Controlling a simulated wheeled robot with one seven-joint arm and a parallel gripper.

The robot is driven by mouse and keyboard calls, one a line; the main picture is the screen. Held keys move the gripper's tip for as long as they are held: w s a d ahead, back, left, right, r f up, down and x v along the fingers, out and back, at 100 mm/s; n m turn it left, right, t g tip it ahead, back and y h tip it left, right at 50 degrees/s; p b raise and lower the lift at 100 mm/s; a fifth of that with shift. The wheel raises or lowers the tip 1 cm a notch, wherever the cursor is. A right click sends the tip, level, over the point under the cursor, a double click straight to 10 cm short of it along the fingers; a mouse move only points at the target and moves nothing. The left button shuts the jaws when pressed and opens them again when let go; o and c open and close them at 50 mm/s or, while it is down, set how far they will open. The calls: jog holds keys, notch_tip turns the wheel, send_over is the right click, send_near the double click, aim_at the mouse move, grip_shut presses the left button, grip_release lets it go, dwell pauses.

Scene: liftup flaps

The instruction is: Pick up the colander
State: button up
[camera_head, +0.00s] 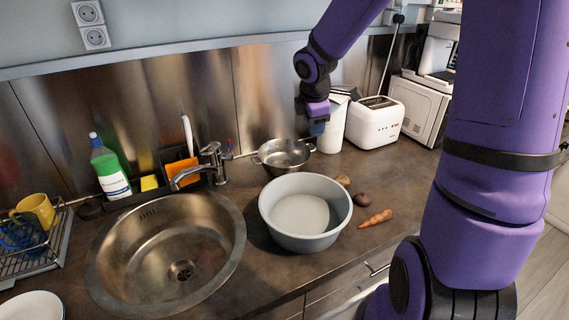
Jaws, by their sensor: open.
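The colander (284,157) appears to be the shiny metal bowl with small side handles. It stands upright on the dark counter near the back wall, behind the large grey basin. My gripper (316,128) points down above and slightly right of the colander's right rim, apart from it. It is open and nothing shows in it. The fingertips are small and partly hard to make out.
The grey basin (305,212) stands in front of the colander. The sink (165,255) and faucet (203,165) are left. A paper towel roll (332,128) and toaster (375,123) are close right. A carrot (375,218) and small vegetables lie right of the basin.

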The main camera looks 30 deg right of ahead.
aim_at(299, 166)
jog(key=shift+w+d+f+n+t+y, duration=0.15)
jog(key=shift+w+d+f+n+y, duration=0.4)
jog(key=shift+w+f+n, duration=2.15)
jog(key=shift+w+d+f+m+t+y, duration=0.1)
jog(key=shift+w+d+f+m+y, duration=0.75)
jog(key=shift+f, duration=4.15)
jog(key=shift+w+d+f+n+t+y, duration=0.25)
jog(key=shift+w+f+n, duration=1.6)
jog(key=shift+f, duration=2)
jog(key=shift+w+a+m, duration=0.1)
jog(key=shift+w+m, duration=0.3)
grip_shut()
